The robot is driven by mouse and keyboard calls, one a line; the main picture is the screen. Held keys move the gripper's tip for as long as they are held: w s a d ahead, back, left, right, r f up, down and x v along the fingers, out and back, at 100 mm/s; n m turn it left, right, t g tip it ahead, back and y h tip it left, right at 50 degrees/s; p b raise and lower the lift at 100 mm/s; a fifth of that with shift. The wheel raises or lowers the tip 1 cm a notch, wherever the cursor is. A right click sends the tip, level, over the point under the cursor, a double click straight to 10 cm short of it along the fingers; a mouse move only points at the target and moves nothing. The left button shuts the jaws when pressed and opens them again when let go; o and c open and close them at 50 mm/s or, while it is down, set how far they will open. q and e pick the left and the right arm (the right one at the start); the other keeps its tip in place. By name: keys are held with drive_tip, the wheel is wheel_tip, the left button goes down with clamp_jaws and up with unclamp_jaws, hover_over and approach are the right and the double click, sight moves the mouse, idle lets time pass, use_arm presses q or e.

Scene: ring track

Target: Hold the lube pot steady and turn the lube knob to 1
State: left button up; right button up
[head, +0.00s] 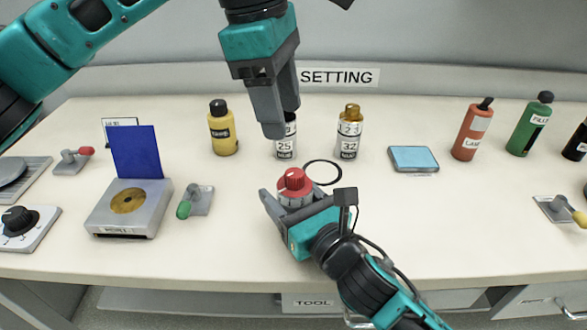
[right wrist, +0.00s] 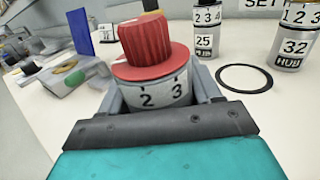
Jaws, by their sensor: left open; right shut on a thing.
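The lube pot (head: 297,201) is a pale round pot with a ribbed red lube knob (head: 294,180) on top. My right gripper (head: 290,208) is shut on the pot near the front middle of the table. In the right wrist view the pot (right wrist: 158,93) sits between the fingers, with 2 and 3 facing the camera below the knob's red flange (right wrist: 150,66). The 1 is not visible, and I cannot tell the knob's setting. My left gripper (head: 278,122) is open, pointing down above and behind the knob, apart from it. It hides part of the 25 pot.
Behind stand the 25 pot (head: 285,150), the 32 pot (head: 349,135) and a yellow bottle (head: 222,130). A black ring (head: 323,172) lies just right of the knob. A grey device with a blue plate (head: 136,152) stands left. The table right of my right gripper is mostly clear.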

sight(295, 173)
use_arm(q)
drive_tip(key=f+m, duration=0.1)
drive_tip(key=f, duration=0.2)
drive_tip(key=d+f+m+y, duration=0.1)
drive_tip(key=f+m, duration=0.1)
drive_tip(key=f, duration=0.2)
drive_tip(key=f+m+y, duration=0.1)
drive_tip(key=f, duration=0.2)
drive_tip(key=shift+d+f+m, duration=0.25)
drive_tip(key=shift+d+m, duration=0.05)
drive_tip(key=shift+d, duration=0.1)
clamp_jaws()
idle(0.4)
